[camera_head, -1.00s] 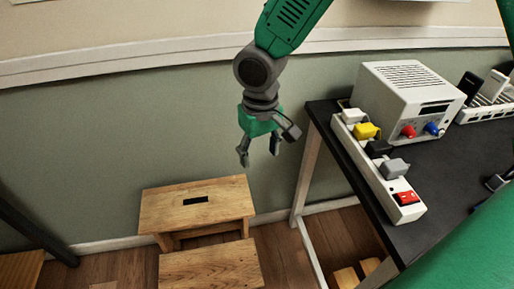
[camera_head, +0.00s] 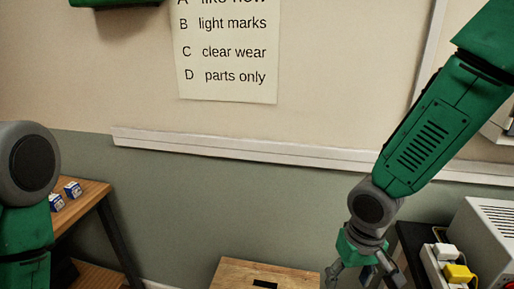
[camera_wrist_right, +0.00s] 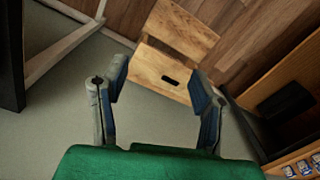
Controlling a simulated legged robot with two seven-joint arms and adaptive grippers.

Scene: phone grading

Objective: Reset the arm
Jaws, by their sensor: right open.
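My right arm comes in from the upper right in the head view, with its green and grey right gripper (camera_head: 362,279) pointing down at the lower edge. Its fingers are apart with nothing between them. In the right wrist view the right gripper (camera_wrist_right: 158,100) shows two spread fingers, empty, over a gap with floor and a wooden step stool beyond. My left arm shows only as a grey joint and green link at the left edge of the head view; its gripper is out of the picture.
A wooden step stool (camera_head: 235,272) stands below; it also shows in the wrist view (camera_wrist_right: 160,72). A power strip (camera_head: 432,268) and white device (camera_head: 490,235) sit on a dark table at right. A wooden table (camera_head: 90,192) with small blue-white boxes is at left. A grading sign (camera_head: 225,75) hangs on the wall.

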